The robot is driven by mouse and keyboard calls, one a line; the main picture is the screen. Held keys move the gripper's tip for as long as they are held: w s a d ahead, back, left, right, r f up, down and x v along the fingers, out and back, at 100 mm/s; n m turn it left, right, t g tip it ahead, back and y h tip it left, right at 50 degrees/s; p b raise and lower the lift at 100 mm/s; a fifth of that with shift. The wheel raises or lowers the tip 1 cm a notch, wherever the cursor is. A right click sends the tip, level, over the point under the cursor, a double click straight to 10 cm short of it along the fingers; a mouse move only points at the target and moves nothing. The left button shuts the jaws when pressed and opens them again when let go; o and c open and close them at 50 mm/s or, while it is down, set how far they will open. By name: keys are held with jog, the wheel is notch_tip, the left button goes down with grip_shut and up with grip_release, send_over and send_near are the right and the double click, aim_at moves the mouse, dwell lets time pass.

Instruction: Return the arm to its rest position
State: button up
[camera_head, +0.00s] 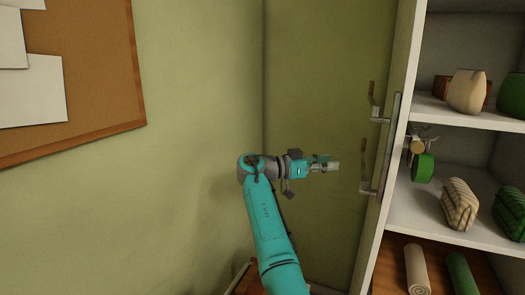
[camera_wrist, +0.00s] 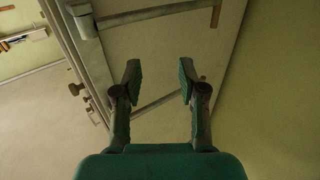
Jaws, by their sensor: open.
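My gripper (camera_head: 330,166) is at the end of my teal arm near the middle of the head view, pointing right toward the cabinet. It is raised, in front of the green wall. In the wrist view my gripper (camera_wrist: 158,78) shows two fingers spread apart with nothing between them. A pale door or panel with metal handles lies beyond the fingers in that view. The gripper appears apart from it.
A white shelf unit (camera_head: 430,207) stands at the right with bags and rolls on its shelves. Metal handles (camera_head: 377,140) are on its left edge. A cork board (camera_head: 95,90) hangs at the left. The wall between is bare.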

jog(key=s+d+f+n+t+y, duration=0.2)
jog(key=f+n+t+y, duration=0.15)
jog(key=f, duration=1.35)
jog(key=s+d+f+n+t+y, duration=0.25)
jog(key=f+n, duration=0.25)
jog(key=f, duration=1.1)
jog(key=s+a+f+n+t+y, duration=0.1)
jog(key=s+f+n+y, duration=0.5)
jog(key=s+f, duration=1.5)
jog(key=s+a+n+t+y, duration=0.1)
jog(key=s+y, duration=0.1)
jog(key=s, duration=1.2)
jog(key=s+a+n+y, duration=0.1)
jog(key=s+a+y, duration=0.15)
jog(key=s, duration=1.05)
jog(key=s+r+m+t+y, duration=0.1)
jog(key=s+r+t, duration=0.1)
jog(key=s+r, duration=1.4)
notch_tip(320, 180, up, 4)
jog(key=shift+s+r+t, duration=0.1)
jog(key=shift+s+t, duration=0.25)
jog(key=shift+t, duration=0.05)
